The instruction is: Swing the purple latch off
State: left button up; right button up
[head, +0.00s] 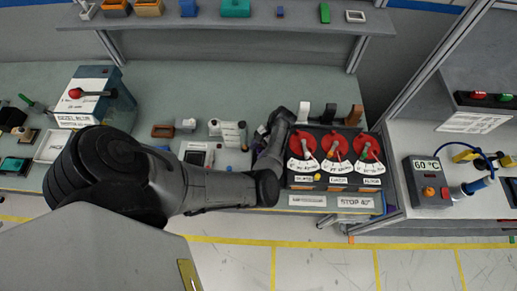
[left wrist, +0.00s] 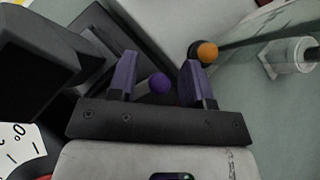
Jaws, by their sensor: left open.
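The purple latch shows in the left wrist view as a round purple knob (left wrist: 159,83) on a light stem. My left gripper (left wrist: 159,72) is open, with its two purple-faced fingers on either side of the knob; contact cannot be told. In the head view my left gripper (head: 261,143) is at the left side of the dashboard module (head: 335,184), and my arm hides most of the latch there. My right gripper is out of view.
The module carries three red dials (head: 303,145) with white scales, with white, black and brown levers behind. An orange and black knob (left wrist: 207,52) is close to one finger. A white device (head: 233,131) stands left of the gripper. A 60 °C box (head: 427,182) is at right.

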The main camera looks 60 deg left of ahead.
pick_arm(q)
grip_shut()
jog(key=shift+s+d+r+n+h+p, duration=0.2)
jog(key=shift+n+h+p, duration=0.4)
jog(key=shift+n+p, duration=0.15)
jog(key=shift+s+d+f+n+t+h, duration=0.15)
jog(key=shift+d+n+t+h, duration=0.25)
jog(key=shift+n, duration=0.45)
jog(key=shift+a, duration=0.1)
grip_release()
